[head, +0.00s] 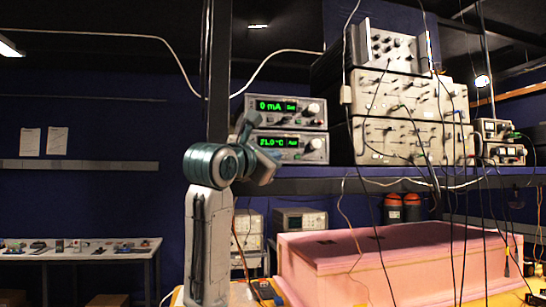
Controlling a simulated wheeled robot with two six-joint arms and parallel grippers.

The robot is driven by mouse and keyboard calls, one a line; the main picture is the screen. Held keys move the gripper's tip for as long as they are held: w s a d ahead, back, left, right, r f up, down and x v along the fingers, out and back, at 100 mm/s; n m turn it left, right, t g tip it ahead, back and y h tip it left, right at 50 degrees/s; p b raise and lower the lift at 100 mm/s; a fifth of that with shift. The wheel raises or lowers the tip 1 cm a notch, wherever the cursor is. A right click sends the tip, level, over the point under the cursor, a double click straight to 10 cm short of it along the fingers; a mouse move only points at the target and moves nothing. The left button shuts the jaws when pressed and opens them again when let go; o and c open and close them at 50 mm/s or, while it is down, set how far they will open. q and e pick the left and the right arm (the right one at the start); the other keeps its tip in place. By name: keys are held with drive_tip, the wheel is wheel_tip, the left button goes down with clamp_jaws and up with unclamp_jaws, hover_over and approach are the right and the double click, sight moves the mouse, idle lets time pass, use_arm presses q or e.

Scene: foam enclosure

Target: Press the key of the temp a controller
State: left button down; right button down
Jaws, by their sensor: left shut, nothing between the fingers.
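The temperature controller (316,146) is a grey box with a green lit display reading 21.0 °C and a round knob at its right. It sits on the shelf under a similar unit (314,109) that reads 0 mA. My left gripper (270,163) is shut and empty, in front of the lower left of the temperature controller. My left wrist and gripper hide that controller's left side. I cannot tell whether the fingertips touch its front panel. Its small keys are too small to make out. My right gripper is out of view.
The blue shelf edge (400,180) runs below the controllers. Stacked instruments (398,95) with hanging cables stand to the right. A pink foam box (400,255) lies below. A dark upright post (219,70) stands left of the controllers. A table (85,252) stands far left.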

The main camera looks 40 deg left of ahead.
use_arm(q)
drive_tip(key=shift+w+a, duration=0.1)
drive_tip(key=shift+w, duration=0.05)
idle(0.3)
drive_tip(key=shift+r, duration=0.2)
idle(0.6)
drive_tip(key=shift+f+b, duration=0.45)
drive_tip(key=shift+b, duration=0.3)
